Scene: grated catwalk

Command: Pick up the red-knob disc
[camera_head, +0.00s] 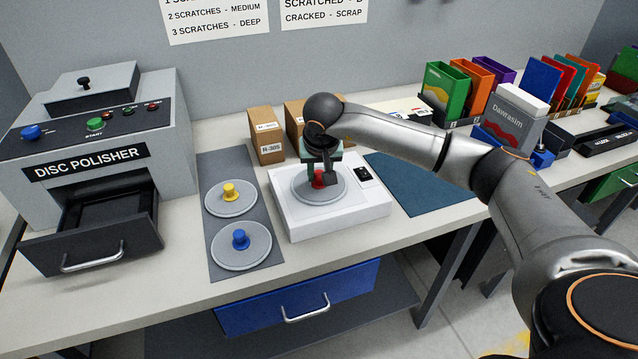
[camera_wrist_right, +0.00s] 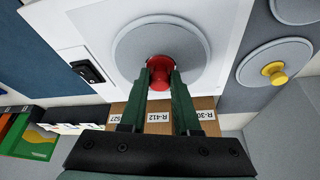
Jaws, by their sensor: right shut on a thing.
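The red-knob disc (camera_head: 336,190) is a grey disc with a red knob, lying on the white scale-like device (camera_head: 296,223). My right gripper (camera_head: 323,179) comes down from above and is shut on the red knob. In the right wrist view its two dark green fingers (camera_wrist_right: 161,82) press on either side of the red knob (camera_wrist_right: 161,68), with the grey disc (camera_wrist_right: 190,42) behind. The disc appears to rest flat on the device; any small gap beneath it cannot be told. My left gripper is not in view.
A yellow-knob disc (camera_head: 231,198) and a blue-knob disc (camera_head: 240,246) lie on a dark grey mat (camera_head: 262,263) to the left. The disc polisher (camera_head: 125,165) stands further left with its drawer open. Boxes (camera_head: 266,135) stand behind; a blue-green mat (camera_head: 425,192) lies clear at right.

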